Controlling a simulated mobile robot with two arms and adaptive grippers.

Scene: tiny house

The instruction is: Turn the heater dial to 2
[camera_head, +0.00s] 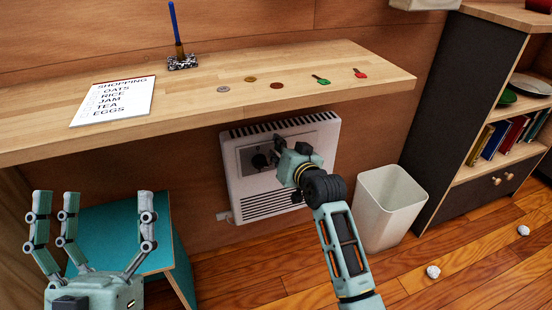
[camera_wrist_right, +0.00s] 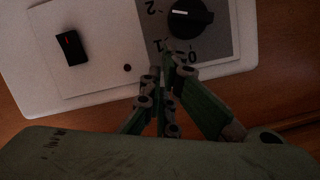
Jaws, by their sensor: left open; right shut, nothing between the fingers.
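The white heater (camera_head: 232,180) hangs on the wall under the wooden shelf. Its dark round dial (camera_head: 259,161) is partly seen in the head view. My right gripper (camera_head: 276,152) is at the heater's front panel. In the wrist view its closed, empty fingers (camera_wrist_right: 163,82) are just below the dial, near the 1 and 0; contact cannot be told. My left gripper (camera_head: 95,212) is open and empty.
A black switch with a red light (camera_wrist_right: 71,47) is on the heater panel. The shelf (camera_head: 330,65) overhangs the heater and carries a list, coins and keys. A white bin (camera_head: 388,205) stands right of my right arm. A teal stool (camera_head: 122,232) is behind my left gripper.

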